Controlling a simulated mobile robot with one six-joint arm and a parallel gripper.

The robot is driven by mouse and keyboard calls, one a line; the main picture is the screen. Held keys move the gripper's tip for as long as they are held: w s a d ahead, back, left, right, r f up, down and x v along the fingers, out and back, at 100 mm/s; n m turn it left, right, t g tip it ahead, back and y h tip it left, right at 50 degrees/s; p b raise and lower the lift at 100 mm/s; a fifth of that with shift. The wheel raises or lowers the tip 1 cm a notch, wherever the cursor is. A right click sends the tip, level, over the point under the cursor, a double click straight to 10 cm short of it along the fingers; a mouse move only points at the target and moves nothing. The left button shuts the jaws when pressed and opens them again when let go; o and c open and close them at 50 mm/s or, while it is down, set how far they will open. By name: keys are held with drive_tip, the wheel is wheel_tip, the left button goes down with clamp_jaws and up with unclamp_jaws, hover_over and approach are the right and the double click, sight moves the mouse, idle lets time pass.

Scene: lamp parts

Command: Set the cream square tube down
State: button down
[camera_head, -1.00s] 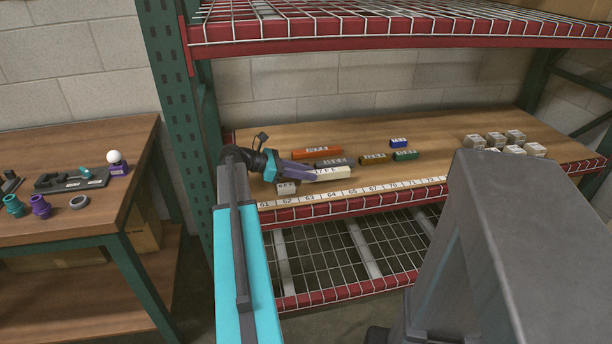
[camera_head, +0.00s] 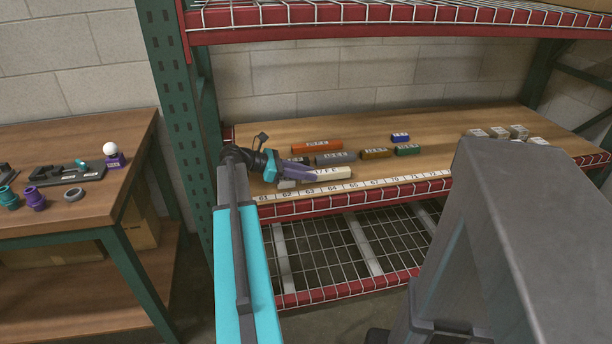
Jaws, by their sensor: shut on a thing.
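The cream square tube (camera_head: 336,174) lies level at the front of the wooden shelf (camera_head: 445,128), just behind the numbered strip. My gripper (camera_head: 306,172), with purple fingers, reaches in from the left and is shut on the tube's left end. The fingers hide that end. I cannot tell whether the tube rests on the shelf or is held slightly above it.
Behind the tube lie a grey tube (camera_head: 334,158), an orange tube (camera_head: 317,146), a brown one (camera_head: 376,153), a green one (camera_head: 407,150) and a blue one (camera_head: 400,137). A workbench (camera_head: 110,140) with lamp parts stands at the left.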

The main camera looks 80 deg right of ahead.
drive_tip(key=shift+f, duration=0.55)
idle(0.4)
drive_tip(key=c, duration=1.4)
unclamp_jaws()
